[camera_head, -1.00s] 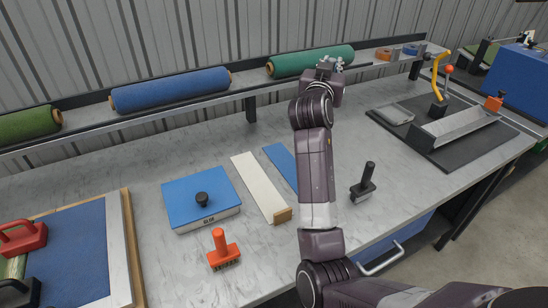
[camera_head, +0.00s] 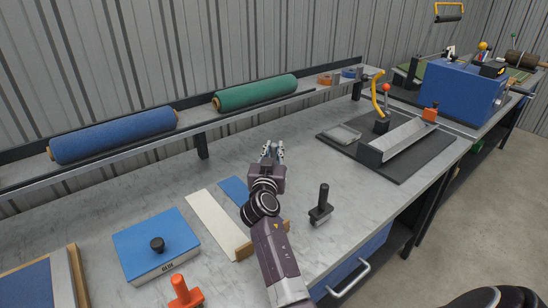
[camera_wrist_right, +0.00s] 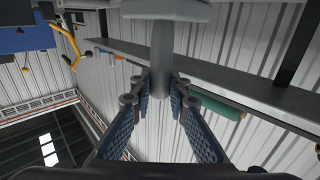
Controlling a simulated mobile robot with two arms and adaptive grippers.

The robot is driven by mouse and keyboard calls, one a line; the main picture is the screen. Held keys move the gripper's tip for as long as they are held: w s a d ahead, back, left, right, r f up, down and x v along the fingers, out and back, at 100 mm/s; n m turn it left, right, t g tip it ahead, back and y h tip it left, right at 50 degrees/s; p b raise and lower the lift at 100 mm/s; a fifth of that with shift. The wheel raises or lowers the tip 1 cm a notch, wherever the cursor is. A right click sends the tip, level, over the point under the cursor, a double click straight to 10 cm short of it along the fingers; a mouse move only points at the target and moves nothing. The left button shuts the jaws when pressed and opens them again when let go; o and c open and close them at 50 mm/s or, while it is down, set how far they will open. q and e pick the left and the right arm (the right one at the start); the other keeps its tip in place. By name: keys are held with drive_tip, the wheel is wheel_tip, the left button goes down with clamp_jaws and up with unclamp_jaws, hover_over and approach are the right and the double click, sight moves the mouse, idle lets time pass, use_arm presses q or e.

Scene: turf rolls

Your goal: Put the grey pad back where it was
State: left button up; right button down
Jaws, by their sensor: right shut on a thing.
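My right gripper (camera_head: 272,150) is above the bench, in front of the rear rail. In the wrist view, its fingers (camera_wrist_right: 162,92) are shut on the stem of a grey pad (camera_wrist_right: 165,10), whose broad flat plate is at the top edge of that upside-down picture. In the head view the wrist hides most or all of the held pad. A flat grey rimmed piece (camera_head: 344,134) lies on the black mat (camera_head: 405,160) to the right; I cannot tell whether it is a tray or another pad. My left gripper is not in view.
A black-handled tool (camera_head: 321,205) stands on the bench right of my arm. A blue glue pad (camera_head: 150,240), an orange brush (camera_head: 185,292) and a cream strip (camera_head: 220,223) are left. A metal channel (camera_head: 410,140) with a yellow lever is on the mat. Rolls rest on the rail.

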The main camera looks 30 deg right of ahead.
drive_tip(key=shift+f, duration=1.35)
drive_tip(key=shift+f+b, duration=0.15)
drive_tip(key=shift+b, duration=0.2)
drive_tip(key=c, duration=1.8)
unclamp_jaws()
drive_tip(key=shift+c, duration=0.2)
